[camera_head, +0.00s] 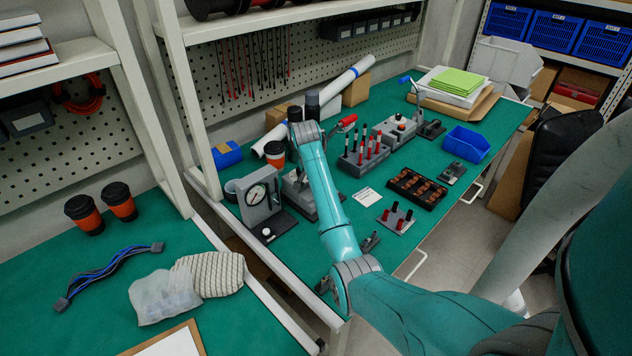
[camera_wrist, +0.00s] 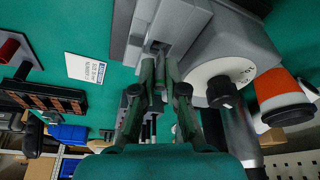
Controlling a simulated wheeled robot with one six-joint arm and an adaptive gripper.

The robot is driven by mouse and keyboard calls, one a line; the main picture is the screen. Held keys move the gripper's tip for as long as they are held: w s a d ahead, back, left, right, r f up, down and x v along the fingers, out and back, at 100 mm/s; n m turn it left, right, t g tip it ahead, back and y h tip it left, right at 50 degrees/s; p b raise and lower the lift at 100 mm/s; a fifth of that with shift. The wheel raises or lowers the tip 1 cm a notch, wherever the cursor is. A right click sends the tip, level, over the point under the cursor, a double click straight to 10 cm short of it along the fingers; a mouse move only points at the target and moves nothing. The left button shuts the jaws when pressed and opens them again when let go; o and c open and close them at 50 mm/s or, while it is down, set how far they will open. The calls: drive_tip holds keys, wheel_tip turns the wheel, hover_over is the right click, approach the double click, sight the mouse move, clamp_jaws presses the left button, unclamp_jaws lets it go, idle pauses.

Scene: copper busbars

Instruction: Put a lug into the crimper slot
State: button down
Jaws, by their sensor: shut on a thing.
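My gripper (camera_wrist: 159,62) shows in the wrist view with its two dark green fingers close together at the grey crimper (camera_wrist: 205,38). The fingers are shut on a small piece, taken to be a lug, which is mostly hidden between the tips. The tips are right at the crimper's slot area; I cannot tell whether the piece is inside the slot. In the head view my arm hides the gripper and part of the crimper (camera_head: 297,190). A black tray of copper lugs (camera_head: 417,187) lies to the right; it also shows in the wrist view (camera_wrist: 45,97).
A dial gauge stand (camera_head: 258,197) stands left of the crimper. An orange and black cup (camera_head: 275,155) is behind it. A white card (camera_head: 367,197) and a peg block (camera_head: 396,220) lie to the right. A rack of red and black tools (camera_head: 364,160) stands behind.

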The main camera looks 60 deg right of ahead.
drive_tip(key=shift+f, duration=0.75)
idle(1.9)
drive_tip(key=shift+r, duration=0.15)
idle(0.6)
idle(0.6)
drive_tip(key=c, duration=1.2)
unclamp_jaws()
drive_tip(key=shift+o, duration=0.2)
drive_tip(key=shift+r, duration=1.4)
drive_tip(key=shift+r, duration=0.1)
wheel_tip(320, 180, up, 10)
